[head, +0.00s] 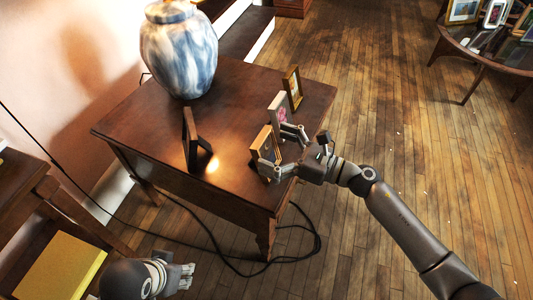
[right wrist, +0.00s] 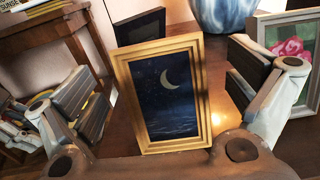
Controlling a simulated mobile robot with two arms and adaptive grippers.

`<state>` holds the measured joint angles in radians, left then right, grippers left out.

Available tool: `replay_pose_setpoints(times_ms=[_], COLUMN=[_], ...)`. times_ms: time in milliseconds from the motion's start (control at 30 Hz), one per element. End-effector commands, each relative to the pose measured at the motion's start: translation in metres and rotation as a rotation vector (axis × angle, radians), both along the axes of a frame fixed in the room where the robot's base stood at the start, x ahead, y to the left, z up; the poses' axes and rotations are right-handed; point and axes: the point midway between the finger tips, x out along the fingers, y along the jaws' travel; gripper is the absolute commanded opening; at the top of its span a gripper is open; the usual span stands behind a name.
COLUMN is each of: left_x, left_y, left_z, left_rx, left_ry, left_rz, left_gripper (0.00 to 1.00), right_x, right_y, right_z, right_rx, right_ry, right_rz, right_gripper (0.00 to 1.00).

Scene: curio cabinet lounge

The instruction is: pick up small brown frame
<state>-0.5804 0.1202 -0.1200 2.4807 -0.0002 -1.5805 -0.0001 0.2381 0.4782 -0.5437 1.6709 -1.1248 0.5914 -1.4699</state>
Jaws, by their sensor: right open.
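A small gold-brown frame (head: 263,143) with a night-sky moon picture stands upright near the right edge of the wooden side table (head: 228,156). In the right wrist view the frame (right wrist: 118,84) faces the camera, slightly tilted in the picture. My right gripper (head: 277,153) is open, with one finger on each side of the frame. In the wrist view, gaps show between the frame and both finger pads. My left gripper (head: 183,277) is low at the left, away from the table; its jaw opening is unclear.
A grey-white frame with a pink flower (head: 278,108) stands close beside my right gripper. Another gold frame (head: 293,88) is farther back. A dark frame (head: 191,138) and a blue-white vase (head: 179,50) stand on the table. A cable (head: 219,249) lies on the floor.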

Motion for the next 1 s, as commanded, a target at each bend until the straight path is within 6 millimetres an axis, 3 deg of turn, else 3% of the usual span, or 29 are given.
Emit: replay_pose_setpoints(times_ms=[133, 400, 800, 1000], left_x=[0.0, 0.0, 0.0, 0.0], left_y=[0.0, 0.0, 0.0, 0.0], left_z=[0.001, 0.001, 0.001, 0.001], left_rx=[0.0, 0.0, 0.0, 0.0], left_ry=[0.0, 0.0, 0.0, 0.0], left_rz=[0.0, 0.0, 0.0, 0.0], left_gripper=[0.4, 0.4, 0.4, 0.4], right_x=[0.007, 0.008, 0.008, 0.008], right_y=[0.015, 0.017, 0.017, 0.017], right_z=[0.0, -0.001, -0.001, 0.0], right_rx=[0.0, -0.001, -0.001, 0.0], right_ry=[0.001, 0.002, 0.002, 0.001], right_rz=[0.0, -0.001, -0.001, -0.001], right_gripper=[1.0, 1.0, 0.49, 0.47])
